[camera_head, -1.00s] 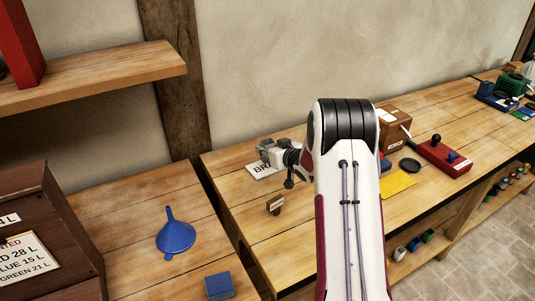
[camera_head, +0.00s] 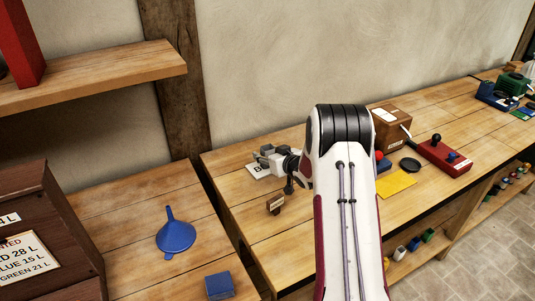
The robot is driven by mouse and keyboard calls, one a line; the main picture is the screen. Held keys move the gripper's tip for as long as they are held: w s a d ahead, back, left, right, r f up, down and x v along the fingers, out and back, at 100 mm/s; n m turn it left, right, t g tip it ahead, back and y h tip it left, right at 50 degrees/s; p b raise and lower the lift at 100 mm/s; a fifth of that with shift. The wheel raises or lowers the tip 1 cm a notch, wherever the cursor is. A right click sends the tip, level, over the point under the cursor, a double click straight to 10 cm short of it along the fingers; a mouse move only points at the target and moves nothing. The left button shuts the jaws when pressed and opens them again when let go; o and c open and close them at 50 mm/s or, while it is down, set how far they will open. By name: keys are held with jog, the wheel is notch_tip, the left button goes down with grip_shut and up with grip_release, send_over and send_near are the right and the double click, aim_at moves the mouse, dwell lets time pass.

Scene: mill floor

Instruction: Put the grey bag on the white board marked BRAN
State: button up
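The white board (camera_head: 256,170) lies flat on the bench near its back left corner, and only the start of its black lettering shows. My gripper (camera_head: 268,155) is over or right beside the board, at the end of my arm coming in from the right. A small, pale grey shape is at the gripper's end. I cannot tell whether it is the grey bag or part of the gripper itself, nor whether it touches the board. The fingers are too small and covered to read. No grey bag shows clearly elsewhere.
A small brown sign block (camera_head: 275,204) stands in front of the board. My arm hides the bench's middle. To the right are a brown box (camera_head: 392,128), a yellow sheet (camera_head: 396,184) and a red control box (camera_head: 443,158). A blue funnel (camera_head: 175,235) sits on the left table.

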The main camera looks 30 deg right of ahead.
jog(key=shift+r, duration=0.2)
jog(key=shift+v, duration=0.8)
jog(key=v, duration=1)
jog(key=shift+s, duration=0.15)
jog(key=shift+r, duration=0.15)
jog(key=s+a+r+g+h, duration=0.2)
jog(key=s+a+r, duration=0.25)
jog(key=r, duration=0.25)
jog(key=s+a+r+g+h, duration=0.1)
jog(key=s+a+r, duration=0.3)
jog(key=s+r, duration=0.25)
jog(key=s+a+g+y, duration=0.1)
jog(key=s+a, duration=0.4)
jog(key=s, duration=0.4)
jog(key=s+a+r+g+y, duration=0.1)
jog(key=s+a+g, duration=0.1)
jog(key=s+a, duration=0.4)
jog(key=s+a+g+y, duration=0.1)
jog(key=s+a, duration=0.4)
jog(key=s, duration=0.7)
jog(key=shift+s+a+r+g, duration=0.25)
jog(key=shift+s+r+g, duration=0.05)
jog(key=shift+g, duration=0.2)
